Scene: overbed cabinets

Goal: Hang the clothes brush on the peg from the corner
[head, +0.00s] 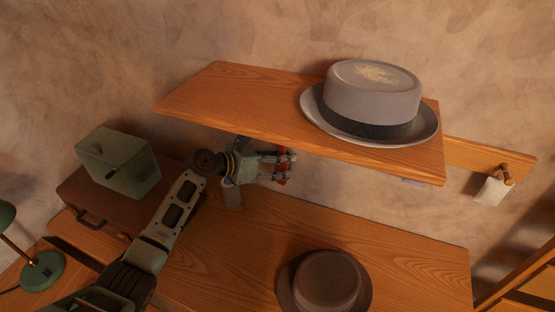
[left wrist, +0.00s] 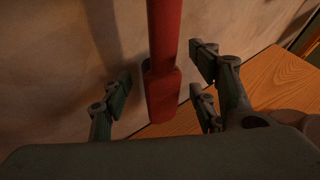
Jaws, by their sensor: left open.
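My left gripper (head: 285,167) is open under the upper shelf, close to the wall. In the left wrist view a red bar with a thicker lower end (left wrist: 162,95) stands between its spread fingers, with gaps on both sides; it is probably the clothes brush, though its bristles do not show. In the head view only red bits show among the fingers. A wooden peg (head: 507,173) sticks out of the wall rail at the right, with a small pale item (head: 490,191) hanging at it. Other pegs, if any, are hidden by the shelf. My right gripper is not in view.
The upper shelf (head: 220,95) carries a grey hat (head: 372,92) and overhangs my gripper. The lower wooden top (head: 410,262) holds a brown hat (head: 328,280). A grey cylinder (head: 231,195) stands below my wrist. A green box (head: 118,160) and green lamp (head: 42,270) are left.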

